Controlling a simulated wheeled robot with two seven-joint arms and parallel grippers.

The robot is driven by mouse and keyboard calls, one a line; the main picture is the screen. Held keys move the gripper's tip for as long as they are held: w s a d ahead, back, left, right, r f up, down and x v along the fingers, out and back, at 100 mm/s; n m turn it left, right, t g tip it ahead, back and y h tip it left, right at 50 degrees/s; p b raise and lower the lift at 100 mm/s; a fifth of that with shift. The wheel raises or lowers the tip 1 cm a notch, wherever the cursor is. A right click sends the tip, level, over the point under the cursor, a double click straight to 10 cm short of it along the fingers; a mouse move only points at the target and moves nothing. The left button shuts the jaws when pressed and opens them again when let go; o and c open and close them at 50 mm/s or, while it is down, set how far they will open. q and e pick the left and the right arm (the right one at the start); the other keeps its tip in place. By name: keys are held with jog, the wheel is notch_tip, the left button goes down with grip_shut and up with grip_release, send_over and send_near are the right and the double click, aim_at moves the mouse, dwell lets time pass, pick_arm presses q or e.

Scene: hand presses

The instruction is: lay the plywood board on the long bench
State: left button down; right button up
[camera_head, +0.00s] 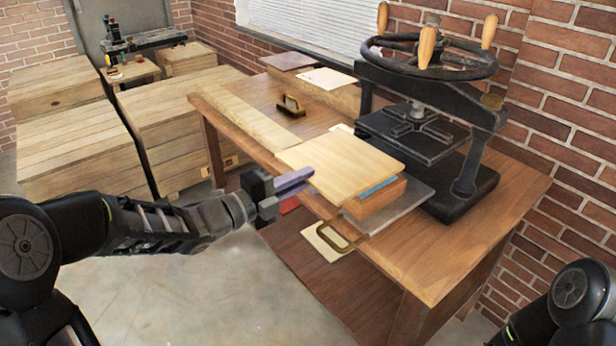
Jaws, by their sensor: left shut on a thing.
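The plywood board (340,162) is a pale, flat, nearly square panel, level over the near edge of the long wooden bench (445,252). My left gripper (306,178) comes in from the left and is shut on the board's near left edge. Below the board is a wooden box (378,202) with something blue in it. I cannot tell whether the board touches the box. My right gripper is out of view; only part of my right arm shows at the lower right.
A black hand press (425,130) with a wheel and wooden handles stands on the bench to the right. A grey plate (410,202) lies under the box. Wooden crates (75,150) stand at far left.

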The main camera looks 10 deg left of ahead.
pick_arm(q)
jog(key=s+a+r, duration=0.1)
jog(key=s+a+r+p, duration=0.1)
jog(key=s, duration=0.1)
jog(key=shift+s+a, duration=0.15)
jog(key=shift+a, duration=0.25)
jog(key=v, duration=1.5)
dwell(0.7)
